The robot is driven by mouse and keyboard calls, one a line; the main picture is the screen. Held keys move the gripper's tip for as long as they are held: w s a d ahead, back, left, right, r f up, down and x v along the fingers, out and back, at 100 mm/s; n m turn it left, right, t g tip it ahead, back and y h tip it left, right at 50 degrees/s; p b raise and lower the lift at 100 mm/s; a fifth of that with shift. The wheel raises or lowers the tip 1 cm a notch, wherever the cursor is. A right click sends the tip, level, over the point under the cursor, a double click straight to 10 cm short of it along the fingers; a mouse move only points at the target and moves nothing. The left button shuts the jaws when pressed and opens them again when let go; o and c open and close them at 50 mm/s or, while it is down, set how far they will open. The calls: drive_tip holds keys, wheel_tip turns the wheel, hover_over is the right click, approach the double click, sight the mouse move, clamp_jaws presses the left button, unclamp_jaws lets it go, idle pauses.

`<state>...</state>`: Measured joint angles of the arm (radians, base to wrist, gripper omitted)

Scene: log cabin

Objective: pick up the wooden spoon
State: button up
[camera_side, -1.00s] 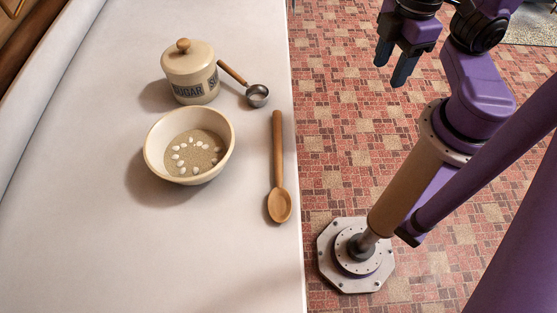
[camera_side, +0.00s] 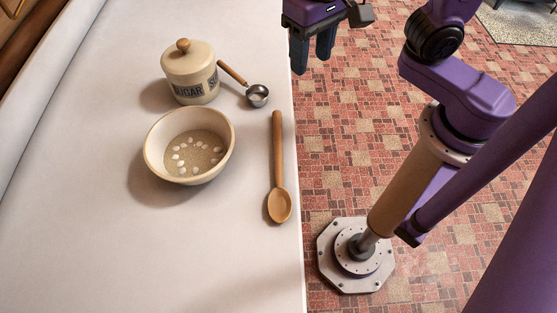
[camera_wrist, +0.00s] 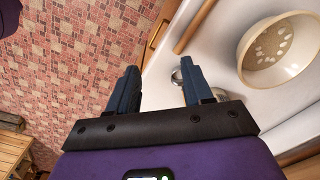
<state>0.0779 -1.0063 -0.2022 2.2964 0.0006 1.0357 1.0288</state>
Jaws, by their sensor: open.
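The wooden spoon (camera_side: 277,160) lies on the white table top near its right edge, handle toward the back and bowl toward the front. In the wrist view part of its handle (camera_wrist: 195,26) shows at the top, with its bowl out of frame. My gripper (camera_side: 313,52) is open and empty. In the side view it hangs above and beyond the spoon, by the table's right edge. In the wrist view the gripper's two dark fingers (camera_wrist: 158,86) stand apart, with the table edge between them.
A cream bowl with white pebbles (camera_side: 160,165) stands left of the spoon. A lidded sugar jar (camera_side: 188,72) and a metal scoop with a wooden handle (camera_side: 257,96) are behind it. The white table (camera_side: 80,230) is clear at the front left. Tiled floor (camera_side: 370,150) lies right of the edge.

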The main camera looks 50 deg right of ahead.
sight(278, 130)
drive_tip(key=w+a+r+m, duration=0.2)
drive_tip(key=a+m, duration=0.4)
drive_tip(key=m, duration=0.2)
wheel_tip(278, 130, down, 18)
drive_tip(key=shift+a+r, duration=0.1)
idle(0.6)
clamp_jaws()
